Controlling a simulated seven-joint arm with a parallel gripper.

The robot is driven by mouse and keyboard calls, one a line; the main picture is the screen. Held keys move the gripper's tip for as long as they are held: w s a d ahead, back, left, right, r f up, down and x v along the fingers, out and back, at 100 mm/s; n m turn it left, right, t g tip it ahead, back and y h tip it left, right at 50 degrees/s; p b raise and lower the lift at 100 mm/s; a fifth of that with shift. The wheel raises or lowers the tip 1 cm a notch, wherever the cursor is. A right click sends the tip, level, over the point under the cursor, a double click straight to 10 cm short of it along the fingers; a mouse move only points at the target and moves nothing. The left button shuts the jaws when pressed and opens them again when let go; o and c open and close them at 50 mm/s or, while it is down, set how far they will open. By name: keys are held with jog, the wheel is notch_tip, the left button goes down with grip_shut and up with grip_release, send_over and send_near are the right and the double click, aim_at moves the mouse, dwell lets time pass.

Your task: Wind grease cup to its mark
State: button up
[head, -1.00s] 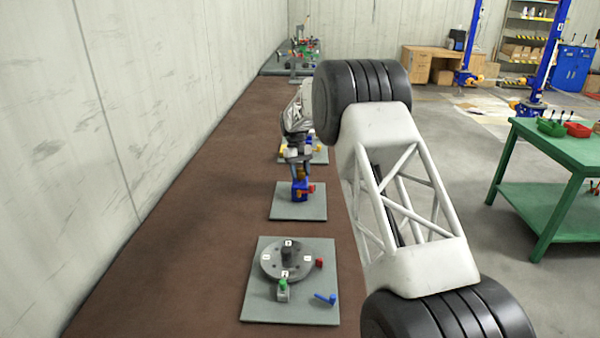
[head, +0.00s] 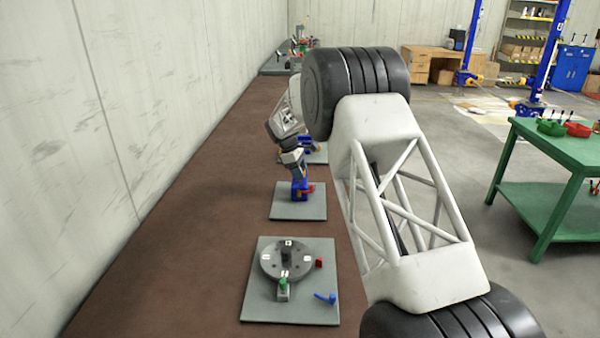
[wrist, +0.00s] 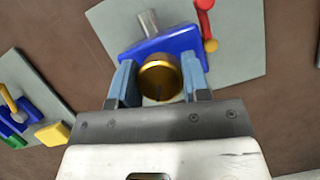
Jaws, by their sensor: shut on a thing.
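The grease cup (wrist: 160,77) is a round brass-coloured cap in the wrist view, sitting between the two blue fingers of my gripper (wrist: 159,84). The fingers are shut on its sides. Just beyond it is a blue block (wrist: 165,48) with a grey metal pin (wrist: 149,22) sticking out and a red lever (wrist: 204,18) beside it. In the head view my gripper (head: 295,167) is tilted over the blue block (head: 300,190) on a grey plate (head: 284,209); the cup is hidden there. I cannot make out a mark on the cup.
Nearer on the brown bench, a grey plate (head: 262,306) bears a dark round dial (head: 274,262), a green-topped post (head: 283,288) and a blue handle (head: 326,298). Another fixture plate (wrist: 28,95) lies left in the wrist view. A wall (head: 90,120) runs along the bench's left side.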

jog(key=n+t, duration=0.1)
jog(key=n, duration=0.1)
jog(key=n+t, duration=0.1)
jog(key=n, duration=0.2)
jog(key=shift+s+f+n, duration=0.1)
jog(key=shift+f+n, duration=0.05)
jog(key=shift+n, duration=0.15)
jog(key=n+t, duration=0.1)
jog(key=n, duration=0.1)
jog(key=n+t+y, duration=0.1)
jog(key=n, duration=0.4)
jog(key=n+t+y, duration=0.1)
jog(key=n, duration=0.2)
jog(key=shift+y, duration=0.3)
jog(key=shift+n+y, duration=1)
jog(key=shift+n, duration=2)
jog(key=o, duration=0.9)
jog(key=shift+o, duration=0.2)
jog(key=shift+r+t, duration=0.2)
jog(key=shift+t, duration=0.1)
